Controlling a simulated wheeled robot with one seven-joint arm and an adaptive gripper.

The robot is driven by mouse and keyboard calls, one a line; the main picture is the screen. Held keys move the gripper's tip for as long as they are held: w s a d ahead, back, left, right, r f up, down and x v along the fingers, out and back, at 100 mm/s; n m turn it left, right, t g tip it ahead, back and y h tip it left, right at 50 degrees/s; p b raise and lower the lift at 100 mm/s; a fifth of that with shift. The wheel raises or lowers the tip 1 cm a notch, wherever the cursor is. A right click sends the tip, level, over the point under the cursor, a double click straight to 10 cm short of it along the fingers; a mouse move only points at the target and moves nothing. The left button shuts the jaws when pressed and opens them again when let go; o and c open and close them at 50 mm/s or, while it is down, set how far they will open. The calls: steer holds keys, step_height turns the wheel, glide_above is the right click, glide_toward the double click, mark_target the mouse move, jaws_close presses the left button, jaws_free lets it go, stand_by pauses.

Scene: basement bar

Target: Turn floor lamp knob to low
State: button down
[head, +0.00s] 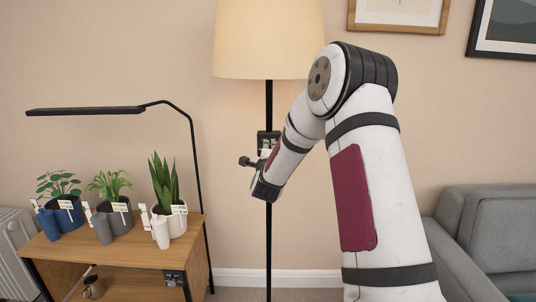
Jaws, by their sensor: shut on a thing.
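The floor lamp (268,40) has a glowing cream shade on a thin black pole (269,235). A small dark control box (268,138) with pale markings sits on the pole, at mid height. My gripper (249,162) is at the lower left of this box, small and mostly hidden by my own wrist. It is shut on the lamp's knob at the box, but the fingertips and the knob are too small and covered to make out. The knob's setting cannot be read.
A wooden stand (130,255) with several labelled potted plants is at the left, beneath a black arched lamp (85,111). Another small dark control box (174,278) is on its front. A grey sofa (480,225) stands at the right. Framed pictures hang above.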

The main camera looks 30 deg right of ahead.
stand_by(0.3)
steer(key=c, duration=1.2)
jaws_free()
steer(key=shift+c, duration=0.2)
steer(key=v, duration=1.2)
